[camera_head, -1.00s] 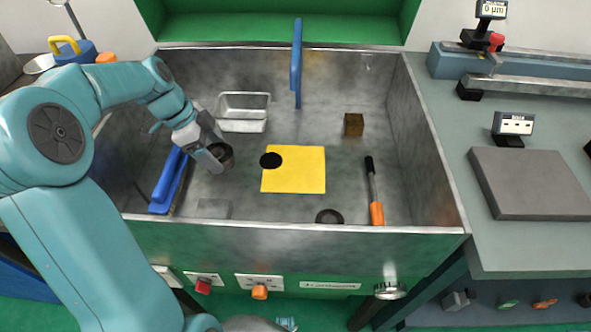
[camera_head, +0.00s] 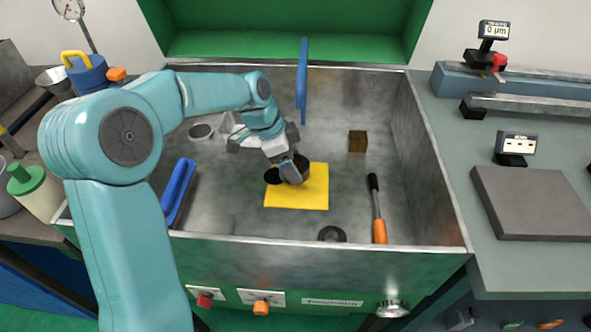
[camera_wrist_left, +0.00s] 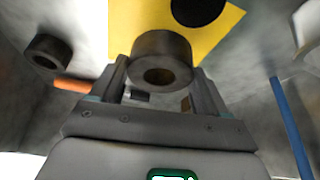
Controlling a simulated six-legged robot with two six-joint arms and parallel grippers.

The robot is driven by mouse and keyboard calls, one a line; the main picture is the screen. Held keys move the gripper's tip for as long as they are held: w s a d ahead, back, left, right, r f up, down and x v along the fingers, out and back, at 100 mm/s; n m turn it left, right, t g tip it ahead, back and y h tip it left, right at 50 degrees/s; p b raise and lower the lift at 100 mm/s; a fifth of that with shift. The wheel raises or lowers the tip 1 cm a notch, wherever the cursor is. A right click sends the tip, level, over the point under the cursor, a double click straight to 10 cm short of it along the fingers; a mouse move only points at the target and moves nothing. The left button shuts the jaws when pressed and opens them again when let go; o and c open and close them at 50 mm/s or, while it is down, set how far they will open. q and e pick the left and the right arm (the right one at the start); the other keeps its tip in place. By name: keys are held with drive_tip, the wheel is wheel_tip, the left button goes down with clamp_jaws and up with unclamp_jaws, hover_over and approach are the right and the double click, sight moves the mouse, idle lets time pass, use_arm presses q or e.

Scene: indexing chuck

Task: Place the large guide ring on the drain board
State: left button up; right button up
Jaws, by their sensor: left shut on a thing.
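My left gripper (camera_head: 291,170) is shut on a dark grey guide ring (camera_wrist_left: 161,58), whose bore faces the wrist camera. In the head view the fingers partly hide this ring, which is over the upper part of the yellow board (camera_head: 310,198). I cannot tell whether it touches the board. The board lies on the basin floor and also shows behind the ring in the wrist view (camera_wrist_left: 222,38). A round black patch (camera_head: 272,176) is at the board's left edge. Another dark ring (camera_head: 332,234) lies near the basin's front wall. My right gripper is not in view.
An orange-handled tool (camera_head: 378,215) lies right of the board, and a brown block (camera_head: 357,141) stands behind it. A blue-backed brush (camera_head: 178,190) is at left. A blue upright piece (camera_head: 302,80) stands at the back. A round cup-like thing (camera_head: 202,131) is at back left.

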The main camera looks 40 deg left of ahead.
use_arm(q)
drive_tip(key=x, duration=0.3)
drive_tip(key=shift+b, duration=0.3)
drive_tip(key=shift+a+f, duration=0.1)
drive_tip(key=shift+f, duration=0.2)
drive_tip(key=shift+f, duration=0.1)
drive_tip(key=o, duration=1.8)
drive_tip(key=shift+s, duration=0.1)
drive_tip(key=p+v, duration=0.1)
drive_tip(key=v, duration=1.1)
drive_tip(key=shift+p, duration=0.4)
